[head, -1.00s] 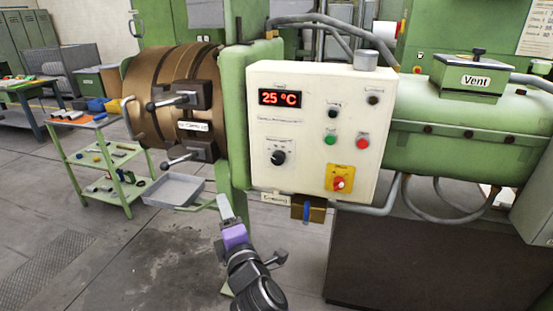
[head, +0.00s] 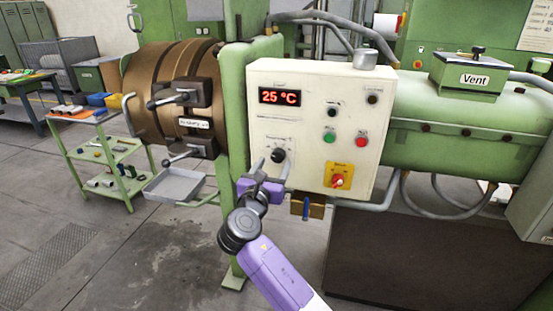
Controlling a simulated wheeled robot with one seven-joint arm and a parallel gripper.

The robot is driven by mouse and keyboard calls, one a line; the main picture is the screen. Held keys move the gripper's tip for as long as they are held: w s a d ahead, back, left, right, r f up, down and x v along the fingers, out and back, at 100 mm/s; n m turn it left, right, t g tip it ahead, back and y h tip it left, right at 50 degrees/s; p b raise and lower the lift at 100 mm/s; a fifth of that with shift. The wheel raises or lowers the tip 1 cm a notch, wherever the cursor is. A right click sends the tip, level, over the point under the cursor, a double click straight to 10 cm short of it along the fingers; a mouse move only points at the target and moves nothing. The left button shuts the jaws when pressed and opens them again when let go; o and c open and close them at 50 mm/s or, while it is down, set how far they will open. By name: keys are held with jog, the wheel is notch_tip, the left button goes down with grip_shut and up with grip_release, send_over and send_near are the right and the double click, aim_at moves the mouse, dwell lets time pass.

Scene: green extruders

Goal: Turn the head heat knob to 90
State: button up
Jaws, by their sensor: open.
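The head heat knob (head: 278,155) is a black dial at the lower left of the cream control panel (head: 318,110). The red display (head: 280,97) above it reads 25 °C. My gripper (head: 272,168) is raised in front of the panel just below the knob. Its two grey fingers are spread apart, one toward each side of the knob. I cannot tell whether they touch the knob or the panel. The fingers cover part of the scale around the knob.
The panel also carries a green button (head: 329,137), a red button (head: 361,141) and a yellow-backed red switch (head: 339,177). A green upright (head: 236,120) stands left of the panel. A grey tray (head: 174,186) is at the lower left.

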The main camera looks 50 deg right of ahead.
aim_at(277, 159)
jog(key=shift+x, duration=1.85)
grip_shut()
